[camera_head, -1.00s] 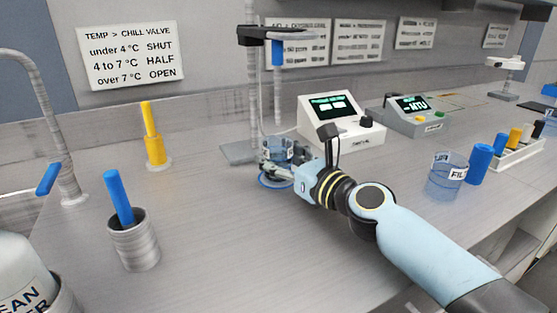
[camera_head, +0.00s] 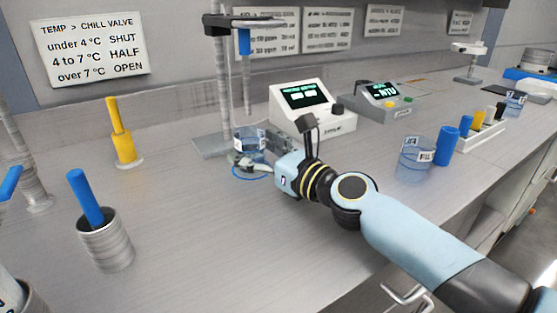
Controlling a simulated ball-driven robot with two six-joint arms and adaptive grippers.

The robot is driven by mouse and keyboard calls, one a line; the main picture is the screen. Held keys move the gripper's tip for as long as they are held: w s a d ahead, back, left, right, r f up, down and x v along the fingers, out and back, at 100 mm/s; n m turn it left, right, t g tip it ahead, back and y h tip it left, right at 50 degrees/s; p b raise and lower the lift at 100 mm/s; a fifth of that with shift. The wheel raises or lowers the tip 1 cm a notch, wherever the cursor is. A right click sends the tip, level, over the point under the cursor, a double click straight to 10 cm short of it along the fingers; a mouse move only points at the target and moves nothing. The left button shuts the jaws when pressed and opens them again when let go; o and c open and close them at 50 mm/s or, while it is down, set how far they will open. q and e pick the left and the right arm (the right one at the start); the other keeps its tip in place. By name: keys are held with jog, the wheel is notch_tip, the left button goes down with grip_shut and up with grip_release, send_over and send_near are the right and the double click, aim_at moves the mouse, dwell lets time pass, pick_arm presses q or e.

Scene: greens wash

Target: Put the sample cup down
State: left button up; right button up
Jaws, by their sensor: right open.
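The sample cup (camera_head: 247,141) is a clear bluish cup. It stands upright at the blue ring mark (camera_head: 246,176) on the bench, in front of the stand with the blue probe. My right gripper (camera_head: 256,156) is open, with its fingers at the cup's near right side. The fingers partly hide the cup's lower part, and I cannot tell whether they touch it. My left gripper is not in view.
A stand (camera_head: 222,90) holds a blue probe (camera_head: 245,42) above and behind the cup. A white meter (camera_head: 311,108) and a grey meter (camera_head: 383,100) stand to the right. Another clear cup (camera_head: 414,160) is farther right.

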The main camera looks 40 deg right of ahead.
jog(key=s, duration=0.3)
jog(key=s+d+b, duration=0.1)
jog(key=s, duration=0.2)
jog(key=s+b, duration=0.1)
jog(key=s, duration=0.3)
jog(key=shift+s+d, duration=0.1)
jog(key=shift+d, duration=0.3)
